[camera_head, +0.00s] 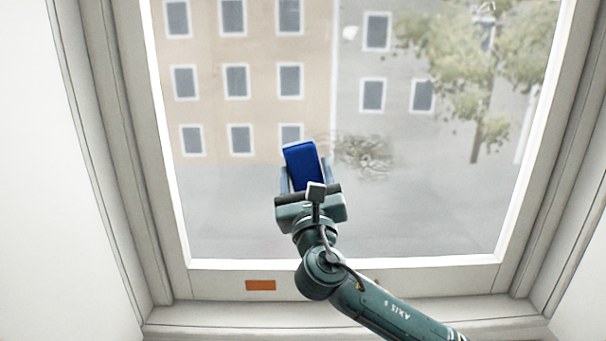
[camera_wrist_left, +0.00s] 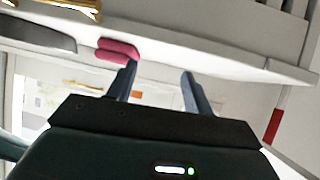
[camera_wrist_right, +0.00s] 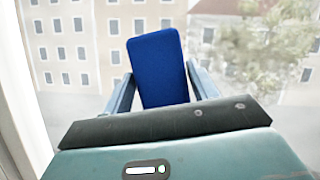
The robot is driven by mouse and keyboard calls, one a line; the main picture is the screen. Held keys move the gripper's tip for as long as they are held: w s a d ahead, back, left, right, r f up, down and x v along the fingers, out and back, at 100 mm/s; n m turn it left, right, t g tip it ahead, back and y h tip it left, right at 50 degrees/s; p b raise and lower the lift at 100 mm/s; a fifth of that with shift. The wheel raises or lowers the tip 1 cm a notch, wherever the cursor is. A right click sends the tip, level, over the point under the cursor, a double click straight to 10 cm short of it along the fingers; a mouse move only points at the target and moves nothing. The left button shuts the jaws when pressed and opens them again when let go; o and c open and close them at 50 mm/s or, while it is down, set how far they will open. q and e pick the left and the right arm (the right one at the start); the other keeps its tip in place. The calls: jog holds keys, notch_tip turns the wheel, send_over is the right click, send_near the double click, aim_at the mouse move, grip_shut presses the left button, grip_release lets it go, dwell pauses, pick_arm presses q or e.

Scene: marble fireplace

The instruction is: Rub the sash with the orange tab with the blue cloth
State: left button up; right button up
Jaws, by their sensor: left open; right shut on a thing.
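The sash (camera_head: 420,278) is a pale window frame around a large pane, with an orange tab (camera_head: 260,285) on its bottom rail. A dark, scribbly smudge (camera_head: 367,157) shows on the glass. My right gripper (camera_head: 305,175) is shut on the blue cloth (camera_head: 302,158), a flat blue pad, in front of the pane and left of the smudge. The right wrist view shows the cloth (camera_wrist_right: 158,62) between both fingers; I cannot tell whether it touches the glass. My left gripper (camera_wrist_left: 160,76) is open and empty, seen only in the left wrist view.
A pale spot (camera_head: 350,32) shows high on the pane. A gold item (camera_wrist_left: 75,8) is at the top left and a red strip (camera_wrist_left: 273,126) at the right.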

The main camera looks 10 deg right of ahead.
aim_at(409, 160)
jog(key=shift+s+d+p, duration=0.2)
jog(key=shift+d+p, duration=0.1)
jog(key=shift+d, duration=0.4)
jog(key=shift+s+d+p, duration=0.2)
jog(key=shift+d+p, duration=0.05)
jog(key=shift+d, duration=0.4)
jog(key=shift+s+d+p, duration=0.2)
jog(key=shift+d+p, duration=0.2)
jog(key=shift+d, duration=1.15)
jog(key=shift+s+d+p, duration=0.2)
jog(key=shift+d, duration=0.7)
jog(key=shift+s+d+p, duration=0.15)
jog(key=shift+d, duration=0.7)
jog(key=shift+s+d, duration=0.2)
jog(key=shift+d, duration=0.7)
jog(key=shift+s+d, duration=0.15)
jog(key=shift+d, duration=0.8)
jog(key=shift+s+d, duration=0.2)
jog(key=shift+d, duration=0.7)
jog(key=shift+s+d, duration=0.15)
jog(key=shift+d, duration=0.8)
jog(key=shift+s+d, duration=0.15)
jog(key=shift+d, duration=0.5)
jog(key=shift+s+d, duration=0.15)
jog(key=shift+d, duration=0.5)
jog(key=shift+s+d, duration=0.1)
jog(key=shift+d, duration=0.25)
